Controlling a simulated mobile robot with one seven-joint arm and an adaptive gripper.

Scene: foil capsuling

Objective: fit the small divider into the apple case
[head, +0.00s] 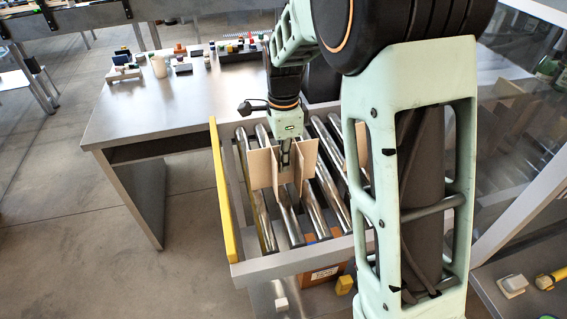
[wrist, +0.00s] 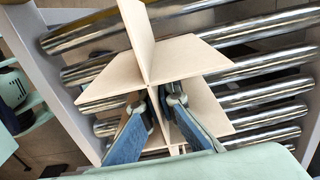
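The small divider (head: 263,168) is a set of thin pale tan boards that cross each other, seen above the conveyor rollers. In the wrist view the divider (wrist: 187,62) spreads out as several upright panels meeting at a centre line. My gripper (head: 286,160) points down at the middle of the divider. In the wrist view the blue-padded fingers of my gripper (wrist: 161,98) close in on either side of a panel at the crossing and seem to pinch it. I cannot make out an apple case for certain. The divider's lower edges are partly hidden.
Shiny rollers (head: 265,215) lie in a grey frame with a yellow rail (head: 222,190) on the left. Another tan board (head: 362,145) shows partly behind my arm. A brown box (head: 325,273) sits below the rollers. A metal table (head: 150,115) with small items stands left.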

